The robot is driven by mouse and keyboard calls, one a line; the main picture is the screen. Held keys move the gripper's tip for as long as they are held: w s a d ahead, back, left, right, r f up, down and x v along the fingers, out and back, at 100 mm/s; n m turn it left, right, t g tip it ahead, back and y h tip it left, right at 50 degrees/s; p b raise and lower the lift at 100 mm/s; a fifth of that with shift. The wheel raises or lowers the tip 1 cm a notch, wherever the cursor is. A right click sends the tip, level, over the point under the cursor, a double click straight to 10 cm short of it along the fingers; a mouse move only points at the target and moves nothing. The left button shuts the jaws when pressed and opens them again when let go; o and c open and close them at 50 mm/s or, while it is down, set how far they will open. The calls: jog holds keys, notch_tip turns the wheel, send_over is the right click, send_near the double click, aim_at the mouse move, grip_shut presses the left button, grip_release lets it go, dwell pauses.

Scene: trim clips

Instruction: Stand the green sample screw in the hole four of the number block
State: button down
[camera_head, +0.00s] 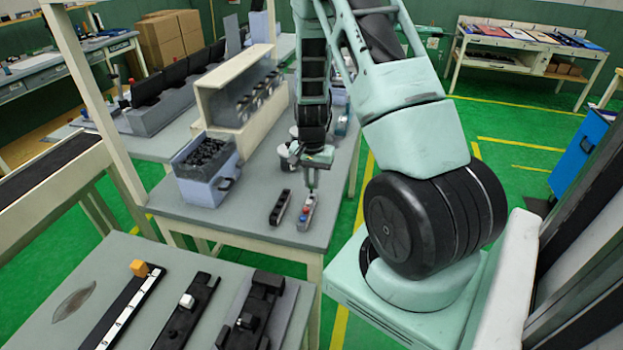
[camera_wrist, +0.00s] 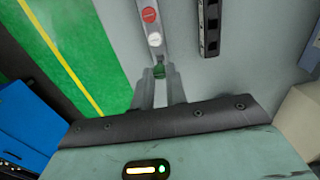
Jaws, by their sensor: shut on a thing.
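My gripper (camera_head: 312,186) points down over the near end of the table in the head view. In the wrist view its fingers (camera_wrist: 160,82) are shut on the green sample screw (camera_wrist: 159,71), whose green top shows between the tips. A narrow light-grey block (camera_head: 307,212) lies just below the gripper. In the wrist view this block (camera_wrist: 142,4) carries a red screw head (camera_wrist: 149,14) and a white one (camera_wrist: 155,39), in line with the green screw. I cannot read numbers on it or tell whether the green screw is in a hole.
A dark block with holes (camera_head: 281,207) lies beside the light-grey one and also shows in the wrist view (camera_wrist: 209,27). A blue-grey bin of dark parts (camera_head: 206,168) and a cream rack (camera_head: 240,95) stand to the left. The table's near edge is close.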

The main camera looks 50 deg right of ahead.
aim_at(311, 184)
jog(key=shift+f+b, duration=1.3)
jog(key=shift+f, duration=0.5)
dwell(0.4)
jog(key=c, duration=1.3)
grip_release()
jog(key=shift+c, duration=0.2)
jog(key=shift+r, duration=0.1)
notch_tip(311, 184, up, 17)
jog(key=b, duration=0.2)
jog(key=shift+r, duration=0.1)
